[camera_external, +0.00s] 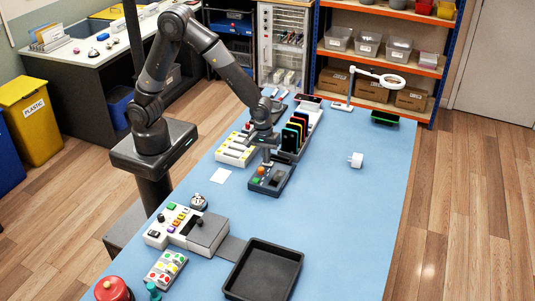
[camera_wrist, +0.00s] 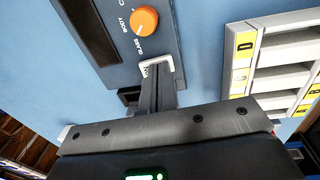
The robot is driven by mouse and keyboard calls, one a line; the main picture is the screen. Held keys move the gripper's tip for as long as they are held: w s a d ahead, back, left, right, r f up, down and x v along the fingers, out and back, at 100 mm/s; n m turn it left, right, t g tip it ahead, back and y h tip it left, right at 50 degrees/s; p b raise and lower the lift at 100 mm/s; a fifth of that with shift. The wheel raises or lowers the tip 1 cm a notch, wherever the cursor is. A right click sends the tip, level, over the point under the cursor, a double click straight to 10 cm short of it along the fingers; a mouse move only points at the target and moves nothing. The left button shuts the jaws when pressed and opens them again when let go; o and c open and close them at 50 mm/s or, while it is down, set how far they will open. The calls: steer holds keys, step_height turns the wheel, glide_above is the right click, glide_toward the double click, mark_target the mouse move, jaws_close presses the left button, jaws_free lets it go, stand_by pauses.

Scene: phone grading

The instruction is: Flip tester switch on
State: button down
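The tester is a dark grey box (camera_external: 283,182) on the blue table, with an orange knob and a green part on top. In the wrist view, its panel (camera_wrist: 108,14) shows the orange knob (camera_wrist: 144,20) with the printed words BODY and GLASS and a dark slot beside it. My gripper (camera_external: 266,160) points down over the tester's far end. In the wrist view, my gripper's fingers (camera_wrist: 158,80) are together, at the panel's edge next to a small white-edged part (camera_wrist: 157,63) with partly hidden lettering. The switch is not clearly visible; the fingers cover that spot, and contact cannot be told.
A white tray with yellow labels (camera_external: 236,150) stands left of the tester; it also shows in the wrist view (camera_wrist: 285,50). A rack of coloured phones (camera_external: 296,135) stands just behind. A white plug-like block (camera_external: 356,160) lies to the right. The table's right side is mostly clear.

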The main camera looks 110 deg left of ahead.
steer(key=shift+r, duration=0.1)
step_height(320, 180, up, 14)
steer(key=s, duration=0.2)
stand_by(0.5)
steer(key=shift+w+d+y, duration=0.65)
steer(key=shift+d+y, duration=0.2)
steer(key=shift+d, duration=0.05)
steer(key=shift+w+d+y, duration=0.65)
steer(key=shift+d+y, duration=0.2)
steer(key=x, duration=0.8)
steer(key=d+x, duration=0.1)
steer(key=x, duration=0.3)
steer(key=shift+s+a+f, duration=0.1)
steer(key=shift+a+f, duration=0.05)
steer(key=shift+f, duration=1)
